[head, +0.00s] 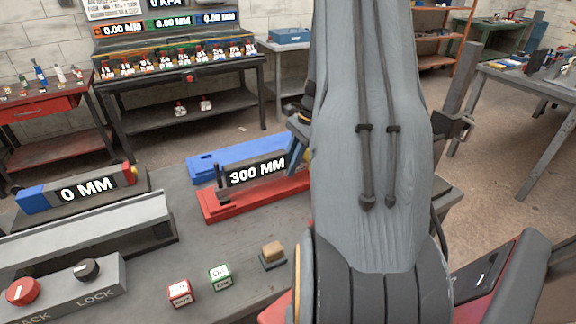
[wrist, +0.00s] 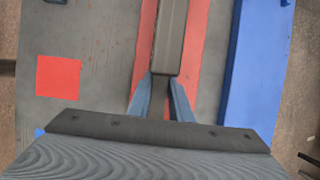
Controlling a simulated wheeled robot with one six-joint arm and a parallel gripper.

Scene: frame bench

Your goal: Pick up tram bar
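I take the tram bar (head: 255,172) to be the dark bar with a "300 MM" display, lying along a red base (head: 250,202) on the bench. In the wrist view a grey bar (wrist: 170,38) lies lengthwise over the red base (wrist: 198,35). My gripper (wrist: 161,78) has its two blue-grey fingers apart, at the near end of that bar. In the head view my arm hides most of the gripper and the bar's right end. I cannot tell whether the fingertips touch the bar.
A blue base (head: 240,158) lies behind the red one, and shows right of it in the wrist view (wrist: 255,65). A "0 MM" gauge (head: 80,192), a control box (head: 70,285), red and green cubes (head: 220,276) and a tan-topped button (head: 273,252) occupy the bench's left and front.

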